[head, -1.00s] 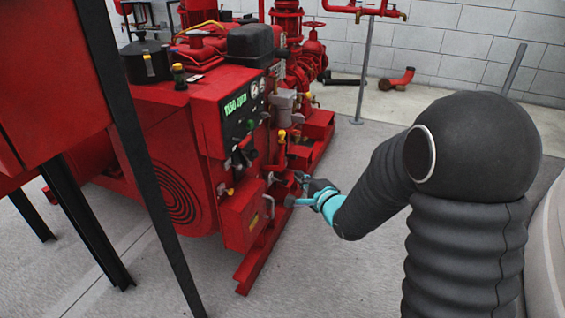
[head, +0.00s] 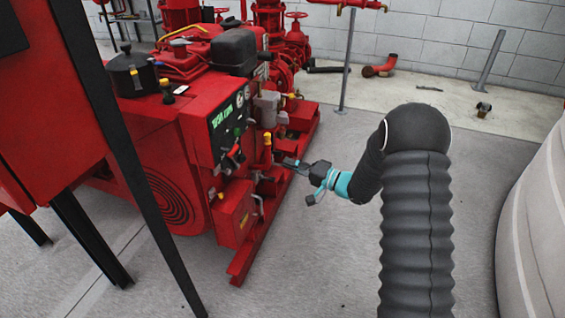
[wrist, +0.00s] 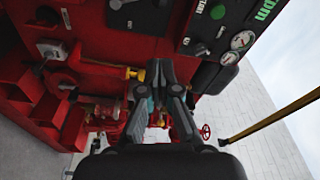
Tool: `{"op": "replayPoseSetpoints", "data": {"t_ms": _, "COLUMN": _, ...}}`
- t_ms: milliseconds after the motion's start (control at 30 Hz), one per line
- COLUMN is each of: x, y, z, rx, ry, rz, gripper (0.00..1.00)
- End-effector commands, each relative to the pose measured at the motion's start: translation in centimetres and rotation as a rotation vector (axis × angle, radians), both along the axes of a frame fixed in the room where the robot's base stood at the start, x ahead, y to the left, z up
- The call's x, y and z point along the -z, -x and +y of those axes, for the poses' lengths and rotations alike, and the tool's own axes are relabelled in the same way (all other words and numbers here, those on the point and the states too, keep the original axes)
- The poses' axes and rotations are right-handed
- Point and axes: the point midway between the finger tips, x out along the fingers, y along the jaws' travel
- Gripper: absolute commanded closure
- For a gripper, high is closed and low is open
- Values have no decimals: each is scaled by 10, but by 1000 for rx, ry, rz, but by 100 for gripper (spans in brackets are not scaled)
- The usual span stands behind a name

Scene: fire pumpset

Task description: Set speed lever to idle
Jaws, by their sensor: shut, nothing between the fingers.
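The red engine unit has a control panel (head: 228,125) with a green display on its end face; the panel (wrist: 225,30) also shows tilted at the upper right of the wrist view. A yellow-topped lever (head: 267,140) stands just right of the panel. A yellow handle (wrist: 133,73) lies just left of my fingertips in the wrist view. I cannot tell for sure which of these is the speed lever, or its setting. My gripper (head: 290,163) is shut and empty, to the right of the yellow-topped lever. Its fingers (wrist: 166,72) point toward the engine. Contact cannot be made out.
A red box (head: 235,215) with a handle juts out below the panel. A red base rail (head: 245,262) runs along the floor. A red cabinet on black legs (head: 120,130) stands at left. A pale rounded tank (head: 530,215) is at right. The concrete floor between is open.

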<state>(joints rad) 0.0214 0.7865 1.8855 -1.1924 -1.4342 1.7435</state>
Motion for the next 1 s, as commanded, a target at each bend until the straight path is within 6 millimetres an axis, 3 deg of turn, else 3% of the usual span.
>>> {"op": "replayPoseSetpoints", "data": {"t_ms": 433, "x": -4, "y": -33, "z": 77, "rx": -1, "ry": -1, "rz": 1, "gripper": 100}}
{"op": "replayPoseSetpoints", "data": {"t_ms": 600, "x": 0, "y": -25, "z": 98, "rx": -1, "ry": 0, "rz": 4, "gripper": 100}}
{"op": "replayPoseSetpoints", "data": {"t_ms": 1000, "x": 2, "y": -20, "z": 112, "rx": 2, "ry": -1, "rz": 3, "gripper": 100}}
